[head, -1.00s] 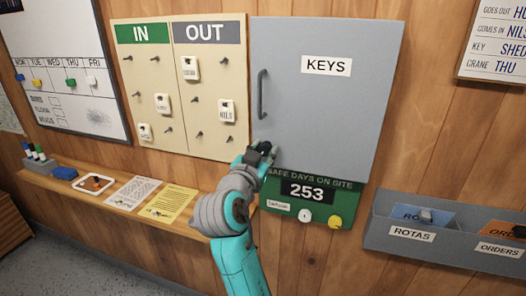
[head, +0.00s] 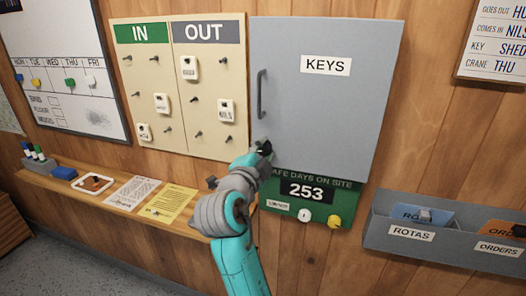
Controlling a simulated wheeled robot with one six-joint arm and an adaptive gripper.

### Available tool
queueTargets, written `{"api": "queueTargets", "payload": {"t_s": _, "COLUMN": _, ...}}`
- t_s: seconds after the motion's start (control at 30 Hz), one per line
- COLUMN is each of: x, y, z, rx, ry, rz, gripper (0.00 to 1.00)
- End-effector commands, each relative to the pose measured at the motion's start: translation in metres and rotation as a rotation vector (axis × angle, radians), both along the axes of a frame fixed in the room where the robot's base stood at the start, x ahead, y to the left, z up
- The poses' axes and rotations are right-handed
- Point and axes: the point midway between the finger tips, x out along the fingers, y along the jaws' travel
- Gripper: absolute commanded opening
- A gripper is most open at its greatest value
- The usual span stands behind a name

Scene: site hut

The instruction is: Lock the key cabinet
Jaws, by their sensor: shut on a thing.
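The grey key cabinet (head: 340,110) with its KEYS label hangs on the wooden wall in the head view, its door closed. A vertical dark handle (head: 262,93) is on the left side of the door. My gripper (head: 264,147) is at the door's lower left, just below the handle. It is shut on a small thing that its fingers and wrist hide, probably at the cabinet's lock. I cannot make out a key or the lock itself.
The IN/OUT board (head: 180,90) is close on the left. The green safe-days sign (head: 310,192) with 253 and knobs is right below the cabinet. A shelf (head: 110,200) with papers runs below left. A grey rack (head: 440,240) is at lower right.

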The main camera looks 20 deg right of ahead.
Motion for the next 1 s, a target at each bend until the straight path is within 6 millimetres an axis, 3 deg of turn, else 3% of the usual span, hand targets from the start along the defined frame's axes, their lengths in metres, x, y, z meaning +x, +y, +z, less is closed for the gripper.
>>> {"api": "queueTargets", "payload": {"t_s": 0.4, "x": -0.0001, "y": -0.0003, "z": -0.0012, "rx": 0.147, "ry": -0.104, "rz": -0.001, "gripper": 0.0}}
{"api": "queueTargets", "payload": {"t_s": 0.93, "x": -0.0001, "y": -0.0004, "z": -0.0013, "rx": 0.165, "ry": -0.118, "rz": -0.001, "gripper": 0.0}}
{"api": "queueTargets", "payload": {"t_s": 0.97, "x": -0.0001, "y": -0.0004, "z": -0.0013, "rx": 0.165, "ry": -0.118, "rz": -0.001, "gripper": 0.36}}
{"api": "queueTargets", "payload": {"t_s": 1.0, "x": -0.0001, "y": -0.0005, "z": -0.0013, "rx": 0.165, "ry": -0.118, "rz": -0.001, "gripper": 0.46}}
